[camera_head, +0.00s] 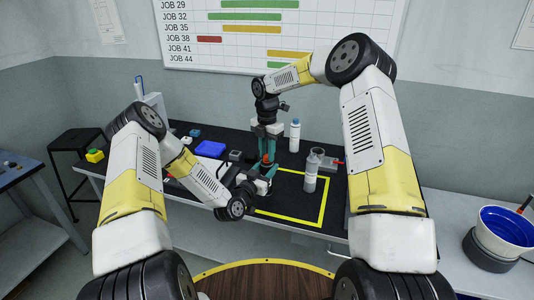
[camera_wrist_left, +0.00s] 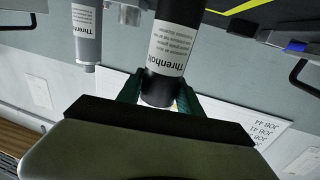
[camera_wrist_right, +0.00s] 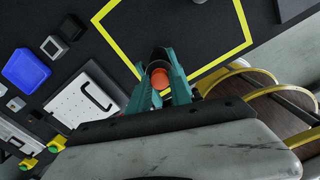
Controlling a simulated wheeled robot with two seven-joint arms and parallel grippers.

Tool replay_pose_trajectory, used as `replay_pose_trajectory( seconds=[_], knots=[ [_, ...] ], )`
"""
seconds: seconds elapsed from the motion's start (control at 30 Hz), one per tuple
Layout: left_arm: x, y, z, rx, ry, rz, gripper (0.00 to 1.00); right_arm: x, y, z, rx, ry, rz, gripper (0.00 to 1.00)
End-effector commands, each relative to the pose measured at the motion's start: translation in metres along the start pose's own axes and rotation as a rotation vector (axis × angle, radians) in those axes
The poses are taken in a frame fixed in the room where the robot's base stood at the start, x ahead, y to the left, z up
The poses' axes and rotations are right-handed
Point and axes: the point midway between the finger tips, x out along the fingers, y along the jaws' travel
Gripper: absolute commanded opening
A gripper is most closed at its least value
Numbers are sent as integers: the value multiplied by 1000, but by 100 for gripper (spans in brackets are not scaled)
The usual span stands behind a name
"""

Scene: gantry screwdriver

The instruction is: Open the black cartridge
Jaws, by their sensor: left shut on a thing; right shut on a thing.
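The black cartridge (camera_wrist_left: 175,50) has a white printed label and shows between the teal fingers of my left gripper (camera_wrist_left: 160,98), which is shut on its body. My right gripper (camera_wrist_right: 160,85) is shut around the orange cap (camera_wrist_right: 159,77) at the cartridge's end. In the head view the orange cap (camera_head: 267,162) shows between the right gripper's fingertips (camera_head: 267,158), above the left gripper (camera_head: 262,182). Most of the cartridge is hidden there by the grippers. I cannot tell whether the cap is still seated on the cartridge.
A grey cartridge (camera_head: 311,172) stands upright right of the grippers. Behind it are a white bottle (camera_head: 294,136) and a grey holder with a red part (camera_head: 330,164). A blue tray (camera_head: 210,149) lies left. Yellow tape (camera_head: 322,207) outlines a mostly bare area of the black table.

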Motion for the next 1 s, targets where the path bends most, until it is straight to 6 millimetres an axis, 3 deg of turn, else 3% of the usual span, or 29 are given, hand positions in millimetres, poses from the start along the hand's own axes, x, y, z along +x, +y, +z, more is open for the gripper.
replay_pose_trajectory(
  seconds=[1.0],
  knots=[
    [0, 1, 0, -1, 0, 1, 0, -22, 0, 0, 0, 0, 0, 0]
  ],
)
